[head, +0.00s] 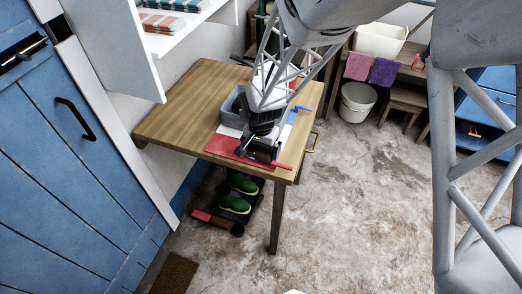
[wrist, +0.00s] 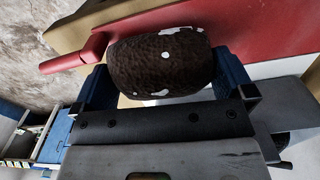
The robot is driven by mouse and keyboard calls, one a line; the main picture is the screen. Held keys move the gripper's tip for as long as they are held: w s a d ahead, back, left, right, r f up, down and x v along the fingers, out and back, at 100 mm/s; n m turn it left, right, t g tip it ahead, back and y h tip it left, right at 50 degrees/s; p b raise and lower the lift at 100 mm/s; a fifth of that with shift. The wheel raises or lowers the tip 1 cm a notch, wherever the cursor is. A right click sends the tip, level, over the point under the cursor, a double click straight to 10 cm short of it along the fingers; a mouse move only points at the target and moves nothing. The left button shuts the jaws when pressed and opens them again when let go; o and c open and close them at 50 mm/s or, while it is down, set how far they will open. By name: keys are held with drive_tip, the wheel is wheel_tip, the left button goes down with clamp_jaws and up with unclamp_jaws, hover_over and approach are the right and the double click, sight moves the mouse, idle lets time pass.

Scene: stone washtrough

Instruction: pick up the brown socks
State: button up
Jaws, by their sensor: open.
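The brown socks (wrist: 160,65) are a rolled dark brown bundle with white patches. In the wrist view they lie between the two blue fingers of my gripper (wrist: 156,80), one finger at each end of the roll. The jaws are open; I cannot tell whether either finger touches the roll. In the head view my gripper (head: 262,153) is low over the near right corner of the wooden table (head: 185,100), above a red flat sheet (head: 226,147). The socks are hidden behind my gripper in that view.
A grey bin (head: 231,103) stands on the table beside my arm. A red handle (head: 281,165) sticks out at the table's near edge, close to my gripper. Green boots (head: 236,204) and a brush stand under the table. The stone floor (head: 350,210) to the right is clear.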

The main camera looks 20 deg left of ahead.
drive_tip(key=shift+c, duration=0.2)
drive_tip(key=c, duration=0.6)
drive_tip(key=shift+c, duration=0.2)
drive_tip(key=shift+r, duration=0.15)
drive_tip(key=shift+r, duration=0.75)
wheel_tip(320, 180, up, 2)
drive_tip(key=shift+r, duration=0.1)
drive_tip(key=s+d+r, duration=0.1)
drive_tip(key=s+d, duration=0.8)
drive_tip(key=s, duration=0.3)
drive_tip(key=shift+s+d, duration=0.35)
